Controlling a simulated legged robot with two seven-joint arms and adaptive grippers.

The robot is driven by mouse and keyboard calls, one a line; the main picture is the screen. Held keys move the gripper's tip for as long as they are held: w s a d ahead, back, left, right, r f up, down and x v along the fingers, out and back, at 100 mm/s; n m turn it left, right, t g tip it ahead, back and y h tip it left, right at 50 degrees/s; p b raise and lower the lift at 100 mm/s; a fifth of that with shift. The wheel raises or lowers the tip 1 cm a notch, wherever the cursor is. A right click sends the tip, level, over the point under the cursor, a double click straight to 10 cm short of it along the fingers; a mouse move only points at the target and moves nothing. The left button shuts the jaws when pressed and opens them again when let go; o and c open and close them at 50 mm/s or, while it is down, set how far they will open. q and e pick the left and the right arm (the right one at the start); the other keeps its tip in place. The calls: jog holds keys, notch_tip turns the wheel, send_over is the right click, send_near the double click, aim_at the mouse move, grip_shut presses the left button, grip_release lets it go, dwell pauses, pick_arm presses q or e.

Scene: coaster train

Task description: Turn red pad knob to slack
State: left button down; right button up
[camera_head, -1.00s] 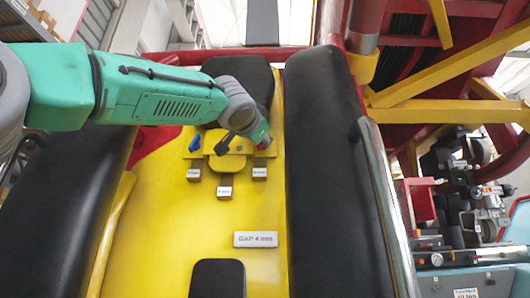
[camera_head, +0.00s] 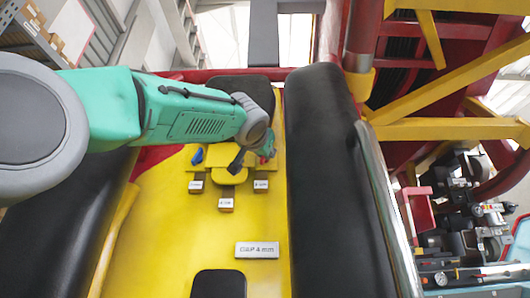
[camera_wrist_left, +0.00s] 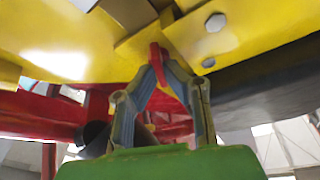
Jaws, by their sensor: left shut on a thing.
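The red pad knob (camera_wrist_left: 155,58) shows in the left wrist view between the fingertips of my left gripper (camera_wrist_left: 158,66). The fingers are shut on it from both sides, just under the yellow panel. In the head view my left gripper (camera_head: 266,153) is at the right side of the yellow bracket (camera_head: 230,162), small and partly hidden by my wrist. The red knob is mostly covered there, so its turned angle cannot be read. My right gripper is not in view.
A blue knob (camera_head: 197,157) is on the left of the bracket. Several small label plates (camera_head: 227,205) sit below it, and a "GAP 4 mm" plate (camera_head: 257,250) lies lower. Black side pads (camera_head: 325,190) flank the yellow panel. A cluttered tool bench (camera_head: 470,270) is at the right.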

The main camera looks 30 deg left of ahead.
aim_at(262, 157)
pick_arm(q)
jog(key=c, duration=1.7)
grip_release()
jog(key=shift+w+f, duration=0.3)
jog(key=shift+f, duration=0.25)
jog(key=shift+w+a, duration=0.2)
jog(key=shift+w, duration=0.15)
jog(key=shift+s+a+r, duration=0.1)
jog(key=shift+s+r, duration=0.15)
jog(key=shift+s, duration=0.15)
jog(key=shift+s+d+f, duration=0.35)
jog(key=v, duration=0.2)
jog(key=shift+s+f, duration=0.1)
jog(key=shift+s, duration=0.7)
jog(key=v, duration=0.2)
jog(key=shift+s+d, duration=0.15)
jog(key=shift+s, duration=0.15)
jog(key=shift+w, duration=0.1)
